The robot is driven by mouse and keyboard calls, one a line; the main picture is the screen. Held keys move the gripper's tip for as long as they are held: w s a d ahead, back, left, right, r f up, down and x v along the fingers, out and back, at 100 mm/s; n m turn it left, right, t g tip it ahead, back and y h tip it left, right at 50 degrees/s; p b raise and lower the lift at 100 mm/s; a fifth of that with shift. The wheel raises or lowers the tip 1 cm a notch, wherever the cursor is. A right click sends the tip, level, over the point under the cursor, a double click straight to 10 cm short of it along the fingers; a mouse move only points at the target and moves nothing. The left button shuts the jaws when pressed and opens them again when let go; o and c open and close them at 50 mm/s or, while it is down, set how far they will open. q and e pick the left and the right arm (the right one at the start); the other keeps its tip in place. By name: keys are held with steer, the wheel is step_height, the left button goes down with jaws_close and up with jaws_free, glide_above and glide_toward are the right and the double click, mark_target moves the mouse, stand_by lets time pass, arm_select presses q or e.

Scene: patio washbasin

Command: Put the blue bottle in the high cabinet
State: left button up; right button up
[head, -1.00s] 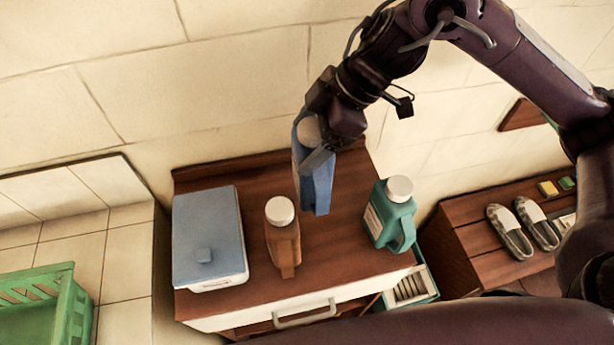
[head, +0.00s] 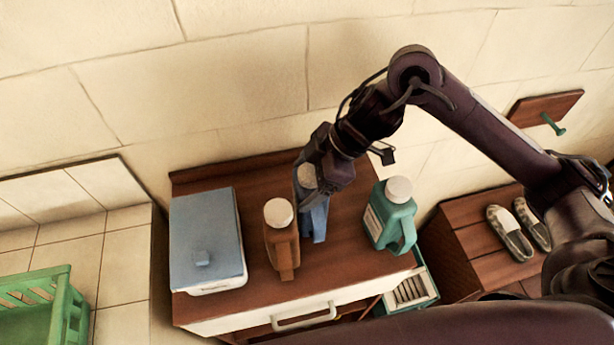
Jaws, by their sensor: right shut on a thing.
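The blue bottle (head: 318,218) has a whitish cap and stands roughly upright at the back middle of a brown wooden cabinet top (head: 340,255). My right gripper (head: 314,183) is shut on its upper part, which the fingers partly hide. I cannot tell whether the bottle's base touches the top. Below the top is a white drawer front with a handle (head: 303,318). I cannot tell whether this is the high cabinet. My left gripper is not in view.
A brown bottle (head: 281,245) stands close left of the blue one, and a teal jug (head: 391,215) stands to the right. A blue-lidded box (head: 205,235) fills the left end. A green basket (head: 50,310) and a bench with shoes (head: 509,235) flank the cabinet.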

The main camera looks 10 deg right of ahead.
stand_by(0.3)
steer(key=o, duration=2)
steer(key=shift+f, duration=0.1)
